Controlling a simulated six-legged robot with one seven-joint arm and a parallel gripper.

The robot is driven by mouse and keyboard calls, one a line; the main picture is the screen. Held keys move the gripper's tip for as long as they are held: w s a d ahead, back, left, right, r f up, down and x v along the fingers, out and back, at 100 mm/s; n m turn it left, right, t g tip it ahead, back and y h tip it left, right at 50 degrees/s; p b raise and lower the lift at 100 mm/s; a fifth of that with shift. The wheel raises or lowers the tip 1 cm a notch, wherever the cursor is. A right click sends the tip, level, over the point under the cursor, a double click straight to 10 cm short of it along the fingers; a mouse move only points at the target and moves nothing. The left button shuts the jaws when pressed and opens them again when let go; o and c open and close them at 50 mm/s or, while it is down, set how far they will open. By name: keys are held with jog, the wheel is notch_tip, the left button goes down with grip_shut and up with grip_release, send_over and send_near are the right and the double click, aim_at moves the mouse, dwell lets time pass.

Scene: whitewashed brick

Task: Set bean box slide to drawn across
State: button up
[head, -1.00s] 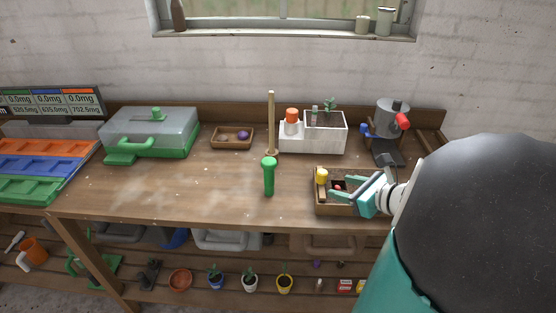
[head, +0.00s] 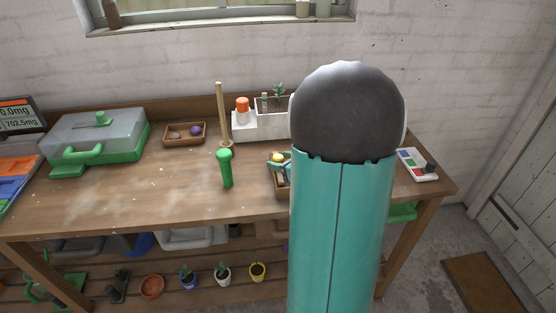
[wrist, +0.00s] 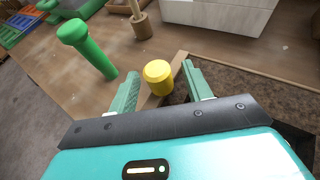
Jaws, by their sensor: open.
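The bean box (head: 283,188) is a small wooden box on the bench, mostly hidden behind my arm in the head view. Its yellow knob (head: 278,157) shows at its left end. In the wrist view the yellow knob (wrist: 158,78) stands between the two fingers of my gripper (wrist: 159,75). The fingers are open on either side of it, with a visible gap at least on the right. Brown contents (wrist: 240,92) of the box show right of the knob. How far the slide is drawn is hidden.
A green dibber-like tool (head: 226,168) stands left of the box. A wooden post (head: 221,115) and a white planter (head: 246,125) stand behind. A wooden tray (head: 184,141) and a green-based clear-lidded case (head: 98,140) are farther left. Bench front is clear.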

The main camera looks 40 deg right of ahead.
jog(key=shift+x, duration=0.8)
jog(key=shift+a, duration=0.1)
grip_shut()
jog(key=s+d, duration=0.3)
jog(key=d, duration=0.2)
jog(key=s+d, duration=0.4)
jog(key=d, duration=0.1)
jog(key=s+d, duration=0.3)
jog(key=d, duration=0.2)
jog(key=shift+s+d, duration=0.35)
jog(key=shift+s, duration=0.05)
grip_release()
